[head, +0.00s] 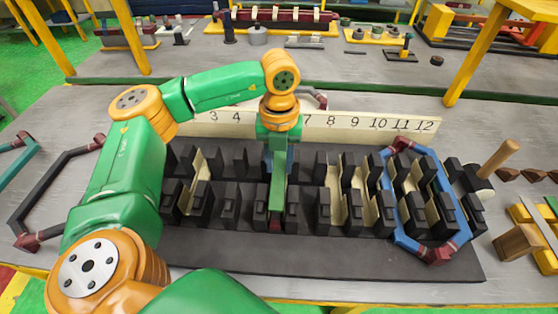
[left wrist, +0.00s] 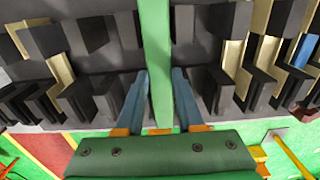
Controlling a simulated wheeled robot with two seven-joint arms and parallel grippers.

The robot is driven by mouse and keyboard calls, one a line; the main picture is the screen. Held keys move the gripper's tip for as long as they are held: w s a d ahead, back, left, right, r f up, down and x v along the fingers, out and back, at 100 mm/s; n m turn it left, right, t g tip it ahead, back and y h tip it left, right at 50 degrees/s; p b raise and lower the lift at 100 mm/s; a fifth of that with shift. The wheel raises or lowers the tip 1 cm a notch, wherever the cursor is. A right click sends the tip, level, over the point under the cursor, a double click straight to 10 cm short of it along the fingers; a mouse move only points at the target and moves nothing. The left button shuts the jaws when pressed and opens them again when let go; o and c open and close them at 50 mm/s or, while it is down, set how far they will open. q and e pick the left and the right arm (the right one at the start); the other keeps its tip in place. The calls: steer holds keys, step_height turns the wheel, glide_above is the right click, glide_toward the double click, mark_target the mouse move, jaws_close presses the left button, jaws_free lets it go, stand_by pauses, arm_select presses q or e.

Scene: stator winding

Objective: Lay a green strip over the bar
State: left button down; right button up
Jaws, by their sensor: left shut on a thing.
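The green strip (head: 277,190) stands along a slot between the black blocks of the stator (head: 230,250), near its middle. My left gripper (head: 279,152) is above that slot and shut on the strip. In the left wrist view its two blue-grey fingers (left wrist: 158,82) lie on either side of the green strip (left wrist: 156,45), which runs away from the gripper. A dark red end (head: 275,225) shows at the near end of the strip. I cannot tell which part is the bar, or whether the strip touches what lies under it. My right gripper is not in view.
A blue coil (head: 394,215) sits in slots at the right, and cream liners (head: 333,195) line several slots. A numbered board (head: 385,124) stands behind. A black coil (head: 50,183) lies at the left. A mallet (head: 497,160) and a wooden block (head: 517,243) are at the right.

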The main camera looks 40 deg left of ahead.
mark_target(279, 170)
arm_select(q)
steer(key=shift+f+b, duration=0.8)
steer(key=shift+f, duration=0.15)
steer(key=shift+f+b, duration=1.05)
steer(key=shift+f, duration=0.2)
steer(key=shift+f+b, duration=0.45)
steer(key=shift+f, duration=0.05)
steer(key=shift+c, duration=2.3)
jaws_free()
steer(key=shift+r, duration=0.1)
steer(key=shift+r+p, duration=0.65)
steer(key=shift+r, duration=0.05)
